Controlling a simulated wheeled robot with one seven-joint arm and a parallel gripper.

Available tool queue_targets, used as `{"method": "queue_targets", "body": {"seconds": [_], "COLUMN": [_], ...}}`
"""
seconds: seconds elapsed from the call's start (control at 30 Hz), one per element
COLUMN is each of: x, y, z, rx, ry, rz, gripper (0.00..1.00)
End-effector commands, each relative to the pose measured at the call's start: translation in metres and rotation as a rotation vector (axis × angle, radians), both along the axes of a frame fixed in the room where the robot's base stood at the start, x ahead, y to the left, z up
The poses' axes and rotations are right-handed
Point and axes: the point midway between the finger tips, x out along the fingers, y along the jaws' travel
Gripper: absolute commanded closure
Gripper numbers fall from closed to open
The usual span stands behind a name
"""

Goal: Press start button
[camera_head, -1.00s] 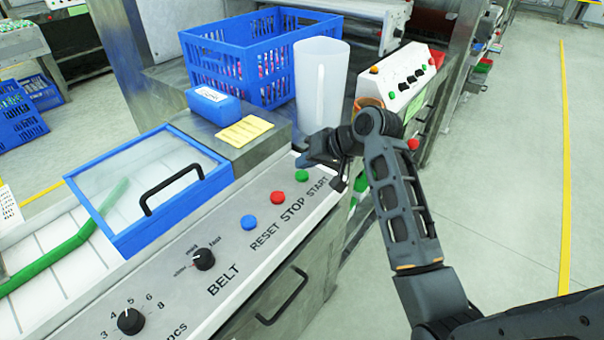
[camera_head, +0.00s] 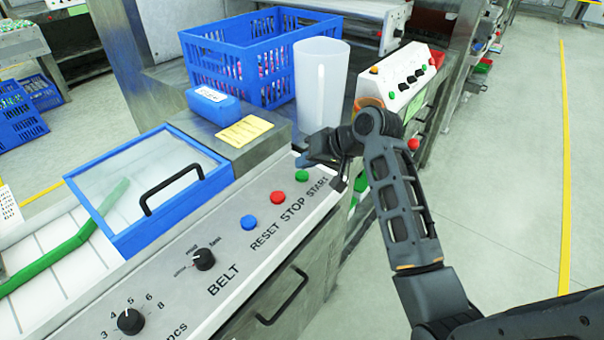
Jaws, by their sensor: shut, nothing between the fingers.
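The green start button (camera_head: 302,176) sits at the far end of the sloped control panel (camera_head: 237,262), beside the printed word START. The red stop button (camera_head: 277,198) and the blue reset button (camera_head: 249,222) are lined up nearer on the same panel. My gripper (camera_head: 306,160) is at the panel's far end, just beyond and above the green button, and looks apart from it. The gripper is shut and empty. Its fingertips are small and dark, and partly hard to make out. The green button is in plain view.
Two black knobs (camera_head: 204,259) sit on the nearer panel. A blue-framed clear lid (camera_head: 150,190) with a black handle lies left. A tall translucent cylinder (camera_head: 320,85), a blue crate (camera_head: 264,60) and a yellow note (camera_head: 246,130) are behind. Open floor lies right.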

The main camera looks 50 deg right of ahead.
Motion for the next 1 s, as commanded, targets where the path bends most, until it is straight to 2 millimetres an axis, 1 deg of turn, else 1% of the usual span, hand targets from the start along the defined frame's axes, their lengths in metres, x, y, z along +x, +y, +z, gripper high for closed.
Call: {"method": "queue_targets", "body": {"seconds": [0.17,0.43,1.0], "x": [0.000,0.000,0.000], "y": [0.000,0.000,0.000], "z": [-0.001,-0.008,-0.010], "rx": [0.000,0.000,0.000], "ry": [0.000,0.000,0.000], "rz": [0.000,0.000,0.000], "gripper": [1.00,1.00,1.00]}}
